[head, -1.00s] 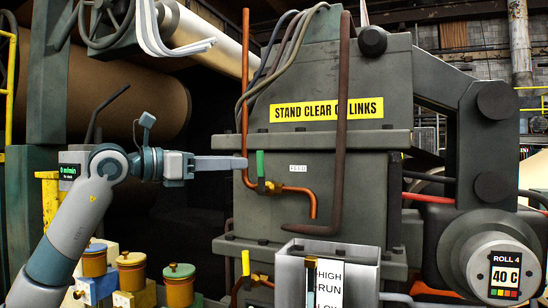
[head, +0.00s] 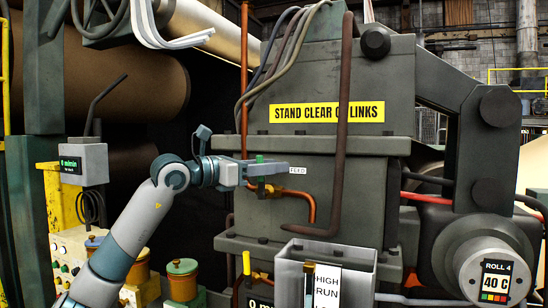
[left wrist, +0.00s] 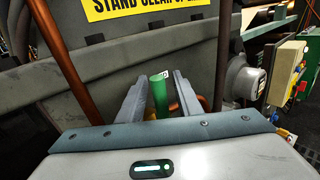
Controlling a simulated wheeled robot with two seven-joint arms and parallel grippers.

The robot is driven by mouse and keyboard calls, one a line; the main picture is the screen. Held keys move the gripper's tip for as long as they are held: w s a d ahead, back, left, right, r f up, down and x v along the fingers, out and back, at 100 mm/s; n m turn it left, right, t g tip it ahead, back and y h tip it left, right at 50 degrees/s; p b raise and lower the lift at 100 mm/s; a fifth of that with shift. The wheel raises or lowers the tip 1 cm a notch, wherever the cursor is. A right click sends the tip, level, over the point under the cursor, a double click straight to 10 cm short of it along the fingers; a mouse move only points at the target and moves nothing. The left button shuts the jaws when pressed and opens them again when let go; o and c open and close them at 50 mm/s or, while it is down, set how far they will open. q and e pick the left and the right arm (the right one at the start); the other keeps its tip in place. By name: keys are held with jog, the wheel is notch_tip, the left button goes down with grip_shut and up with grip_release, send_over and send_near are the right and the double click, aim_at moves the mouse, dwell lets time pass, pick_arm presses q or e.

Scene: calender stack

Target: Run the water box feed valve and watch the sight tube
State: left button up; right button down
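The feed valve's green handle (head: 260,159) stands upright on a brass body (head: 268,190) by the FEED label (head: 298,170). A copper pipe leads away from it to the right. My left gripper (head: 253,170) is at the handle and hides part of it. In the left wrist view, the green handle (left wrist: 159,96) stands between my two open fingers (left wrist: 160,92), with narrow gaps beside it. The sight tube (head: 309,285) is upright on the front of the grey water box (head: 355,266), beside a HIGH/RUN card (head: 328,287). Its lower part is cut off. My right gripper is out of view.
A dark bent pipe (head: 343,120) hangs right of the feed valve. Lidded pots (head: 182,278) stand at the lower left.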

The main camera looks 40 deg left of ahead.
pick_arm(q)
jog(key=shift+w+d, duration=0.1)
jog(key=shift+w, duration=0.35)
grip_shut()
